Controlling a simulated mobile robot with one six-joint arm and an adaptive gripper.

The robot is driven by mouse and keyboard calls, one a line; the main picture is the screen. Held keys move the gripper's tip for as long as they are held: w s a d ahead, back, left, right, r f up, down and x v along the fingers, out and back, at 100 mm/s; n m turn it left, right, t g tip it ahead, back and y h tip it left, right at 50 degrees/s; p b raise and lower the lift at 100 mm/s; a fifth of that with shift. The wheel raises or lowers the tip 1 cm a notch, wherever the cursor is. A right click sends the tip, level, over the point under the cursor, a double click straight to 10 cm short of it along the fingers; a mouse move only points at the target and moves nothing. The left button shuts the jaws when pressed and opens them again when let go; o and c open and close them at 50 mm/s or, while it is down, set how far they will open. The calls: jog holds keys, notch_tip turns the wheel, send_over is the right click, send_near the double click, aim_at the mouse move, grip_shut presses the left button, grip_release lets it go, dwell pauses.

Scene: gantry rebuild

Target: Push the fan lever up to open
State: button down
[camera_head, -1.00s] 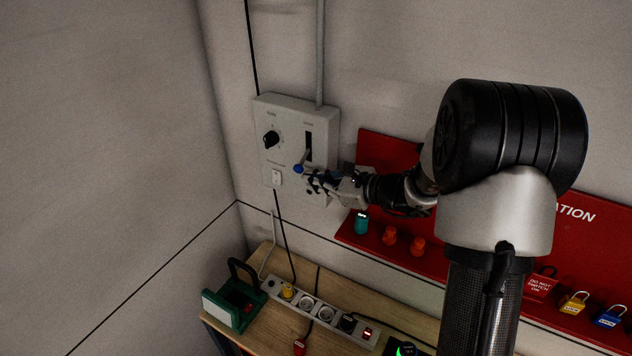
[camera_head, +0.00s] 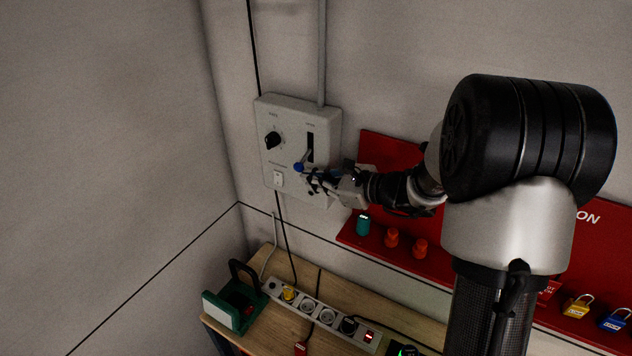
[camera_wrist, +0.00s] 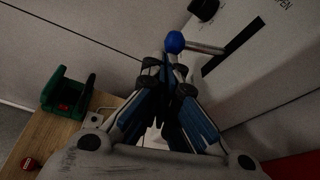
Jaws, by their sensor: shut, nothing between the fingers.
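The fan lever is a metal rod with a blue ball knob (camera_head: 299,167), standing out from a dark vertical slot (camera_head: 310,148) in a grey control box (camera_head: 291,190) on the wall. In the head view the knob is at the slot's lower end. My gripper (camera_head: 309,178) is shut and empty, just below and right of the knob. Whether the fingertips touch the knob, I cannot tell.
The box also has a black rotary knob (camera_head: 272,140) and a white switch (camera_head: 278,179). Below is a wooden bench (camera_head: 265,305) with a power strip (camera_head: 326,315) and a green device (camera_head: 233,309). A red board (camera_head: 375,150) with padlocks is right of the box.

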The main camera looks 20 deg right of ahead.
jog(key=shift+m+g+y, duration=0.3)
jog(key=shift+m, duration=0.2)
jog(key=shift+s+a+r, duration=0.15)
jog(key=shift+r, duration=0.6)
jog(key=shift+s+a+r, duration=0.15)
jog(key=shift+a+r, duration=0.05)
jog(key=shift+r, duration=0.55)
jog(key=shift+s+a+r, duration=0.15)
jog(key=shift+r, duration=0.75)
jog(key=shift+r+p, duration=0.7)
jog(key=shift+f, duration=0.1)
